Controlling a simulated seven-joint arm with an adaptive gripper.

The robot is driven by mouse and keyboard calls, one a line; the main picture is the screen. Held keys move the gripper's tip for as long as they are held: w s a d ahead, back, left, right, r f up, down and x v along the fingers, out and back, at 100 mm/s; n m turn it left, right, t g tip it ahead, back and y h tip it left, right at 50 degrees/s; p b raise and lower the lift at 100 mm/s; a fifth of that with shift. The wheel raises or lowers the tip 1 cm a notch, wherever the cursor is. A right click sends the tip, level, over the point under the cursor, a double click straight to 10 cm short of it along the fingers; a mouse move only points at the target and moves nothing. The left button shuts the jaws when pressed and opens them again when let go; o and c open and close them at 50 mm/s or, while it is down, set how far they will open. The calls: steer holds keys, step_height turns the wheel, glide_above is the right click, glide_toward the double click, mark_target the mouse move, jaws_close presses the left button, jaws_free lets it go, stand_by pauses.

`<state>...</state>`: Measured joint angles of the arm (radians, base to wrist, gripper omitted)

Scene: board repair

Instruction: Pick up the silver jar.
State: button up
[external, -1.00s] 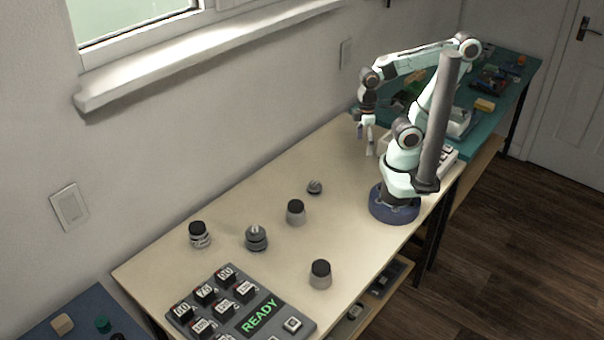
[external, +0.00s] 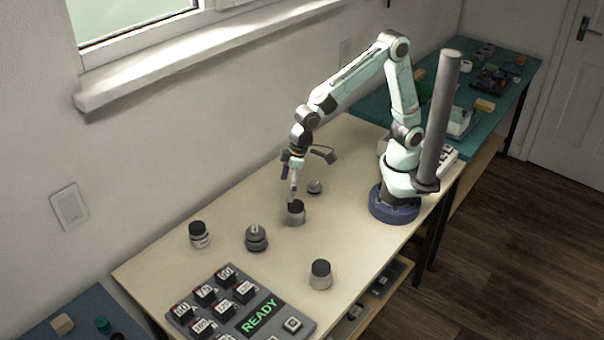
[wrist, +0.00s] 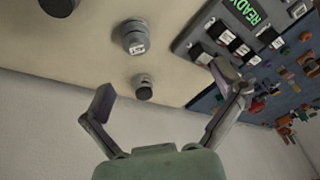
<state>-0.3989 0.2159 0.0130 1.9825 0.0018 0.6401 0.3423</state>
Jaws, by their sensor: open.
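Several jar-like pieces stand upright on the cream bench. Another black-capped grey jar (external: 296,216) is under my gripper (external: 291,185) in the external view. My gripper is open and empty, its fingers spread in the wrist view (wrist: 165,98). I cannot tell whether a fingertip touches the jar's cap.
A small grey piece (external: 315,187) lies behind the jar by my gripper. Another black-capped jar (external: 320,276) stands near the front edge. A grey panel reading READY (external: 225,305) fills the bench's near end. The wall runs along the back.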

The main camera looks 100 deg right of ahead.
steer(key=n+g, duration=0.2)
glide_above(321, 265)
steer(key=w+d, duration=0.3)
steer(key=w, duration=0.2)
step_height(321, 265, down, 9)
steer(key=s+a+f, duration=0.1)
steer(key=f, duration=0.1)
steer(key=s+a+f+n+h, duration=0.1)
steer(key=s+f, duration=0.1)
steer(key=s+a+f+n+g, duration=0.1)
steer(key=s+f, duration=0.1)
steer(key=shift+a+f, duration=0.1)
steer(key=shift+f, duration=3.3)
steer(key=c, duration=1.3)
